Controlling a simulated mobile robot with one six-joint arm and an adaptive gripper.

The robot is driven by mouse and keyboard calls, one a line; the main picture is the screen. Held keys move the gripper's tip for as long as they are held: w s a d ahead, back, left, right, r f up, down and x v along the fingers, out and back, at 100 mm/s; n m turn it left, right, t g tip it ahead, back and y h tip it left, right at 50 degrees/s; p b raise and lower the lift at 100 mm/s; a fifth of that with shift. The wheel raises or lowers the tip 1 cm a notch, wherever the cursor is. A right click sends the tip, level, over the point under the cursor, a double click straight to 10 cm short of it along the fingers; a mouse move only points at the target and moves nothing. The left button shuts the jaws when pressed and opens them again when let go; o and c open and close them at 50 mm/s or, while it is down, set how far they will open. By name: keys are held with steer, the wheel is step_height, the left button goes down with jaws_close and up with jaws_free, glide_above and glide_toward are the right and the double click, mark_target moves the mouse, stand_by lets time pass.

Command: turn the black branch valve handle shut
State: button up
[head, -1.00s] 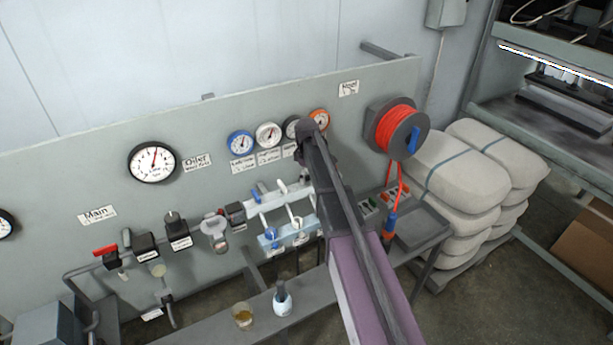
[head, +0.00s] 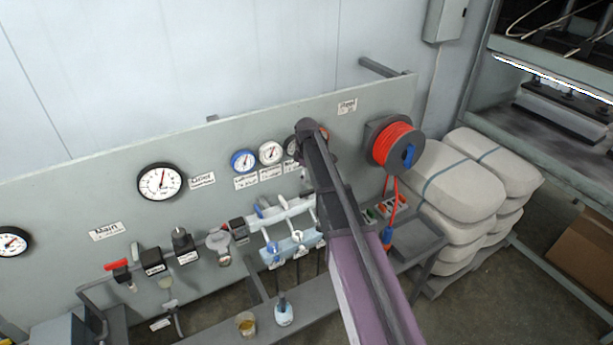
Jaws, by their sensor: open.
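The branch manifold (head: 285,214) is a pale bar on the grey wall panel, left of my arm. A blue handle (head: 260,212) and a white handle (head: 284,202) show on it. I cannot make out the black branch valve handle; my arm covers the right part of the manifold. Above it hang a blue-rimmed gauge (head: 243,161), a white-rimmed gauge (head: 270,153) and a black-rimmed gauge (head: 291,146), the last partly covered by my arm. My purple and dark arm reaches up in front of the panel. My gripper cannot be seen; it is hidden behind the arm.
A red hose reel (head: 396,146) sticks out right of my arm, with a grey tray (head: 418,240) below. A cup (head: 245,323) and a bottle (head: 284,313) stand on the low shelf. The red-handled main valve (head: 116,265) is at left. Stacked sacks (head: 465,187) fill the right.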

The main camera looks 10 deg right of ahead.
mark_target(307, 191)
steer(key=shift+r+p, duration=3.1)
steer(key=shift+r, duration=0.25)
steer(key=s+f+m+b, duration=1.2)
steer(key=s+f+b, duration=1.3)
steer(key=s, duration=0.3)
steer(key=shift+f, duration=0.2)
steer(key=shift+s, duration=0.65)
